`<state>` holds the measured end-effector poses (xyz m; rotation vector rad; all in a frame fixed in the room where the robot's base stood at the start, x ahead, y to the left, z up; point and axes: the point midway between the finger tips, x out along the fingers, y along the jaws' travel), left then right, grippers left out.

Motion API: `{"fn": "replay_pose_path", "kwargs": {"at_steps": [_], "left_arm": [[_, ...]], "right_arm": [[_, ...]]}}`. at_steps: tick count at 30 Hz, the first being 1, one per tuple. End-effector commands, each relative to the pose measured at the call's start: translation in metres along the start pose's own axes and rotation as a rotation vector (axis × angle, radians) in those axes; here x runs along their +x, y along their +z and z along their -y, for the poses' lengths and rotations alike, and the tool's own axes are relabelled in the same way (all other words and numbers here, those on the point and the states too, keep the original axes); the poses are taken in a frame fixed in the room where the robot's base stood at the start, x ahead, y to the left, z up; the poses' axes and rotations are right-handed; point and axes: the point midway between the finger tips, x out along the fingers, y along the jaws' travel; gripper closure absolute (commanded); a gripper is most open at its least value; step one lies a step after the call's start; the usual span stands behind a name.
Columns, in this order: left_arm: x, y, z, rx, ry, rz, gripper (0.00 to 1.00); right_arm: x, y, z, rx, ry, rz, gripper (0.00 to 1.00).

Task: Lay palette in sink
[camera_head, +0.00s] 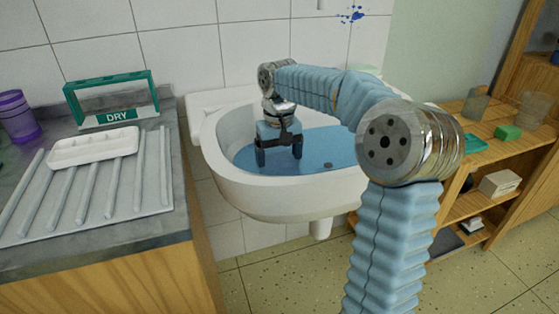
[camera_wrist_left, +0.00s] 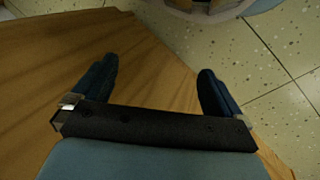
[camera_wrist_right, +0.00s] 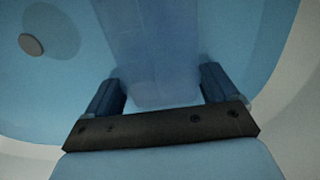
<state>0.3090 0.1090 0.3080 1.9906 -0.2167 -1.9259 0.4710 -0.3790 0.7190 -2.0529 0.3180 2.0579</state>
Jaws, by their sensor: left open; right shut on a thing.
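My right gripper (camera_head: 279,157) is down in the white sink (camera_head: 255,195), fingers pointing into the blue basin. In the right wrist view its fingers (camera_wrist_right: 158,92) stand on either side of a long, flat, bluish piece (camera_wrist_right: 155,50) with rounded corners, seemingly a palette; it is dim and its wells cannot be made out. This piece cannot be made out in the head view. A white palette with wells (camera_head: 94,148) lies on the drying rack at the left. My left gripper (camera_wrist_left: 158,90) is open and empty, beside a wooden surface; it is outside the head view.
The ribbed drying rack (camera_head: 122,195) lies on the grey counter, with a green DRY sign (camera_head: 113,103) and a purple cup (camera_head: 18,117) behind. The sink drain (camera_head: 328,165) shows. A wooden shelf (camera_head: 505,145) with glasses and a green block stands at the right.

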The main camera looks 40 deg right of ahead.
Motion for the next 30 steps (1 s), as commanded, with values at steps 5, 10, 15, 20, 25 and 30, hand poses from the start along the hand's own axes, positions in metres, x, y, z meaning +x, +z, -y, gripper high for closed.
{"fn": "replay_pose_path", "kwargs": {"at_steps": [5, 10, 15, 20, 25, 30], "left_arm": [[-0.001, 0.000, 0.000, 0.000, 0.000, 0.000, 0.00], [0.001, 0.000, 0.001, -0.001, -0.001, -0.001, 0.00], [0.001, 0.000, 0.001, -0.001, -0.001, -0.001, 0.00], [-0.001, 0.000, 0.000, 0.000, 0.000, -0.001, 0.00], [-0.005, 0.000, -0.003, 0.001, 0.002, 0.001, 0.00], [-0.012, 0.001, -0.007, 0.003, 0.003, 0.003, 0.00]], "right_arm": [[-0.001, 0.000, 0.000, 0.000, 0.000, -0.002, 0.44], [0.002, 0.000, 0.000, 0.000, 0.000, -0.002, 0.10], [0.002, 0.000, 0.000, -0.001, 0.000, -0.001, 0.00], [-0.001, 0.000, 0.000, 0.000, 0.000, -0.002, 0.00], [-0.025, -0.001, 0.000, 0.000, 0.000, -0.005, 0.00], [-0.067, -0.001, 0.000, -0.001, -0.001, -0.006, 0.00]]}}
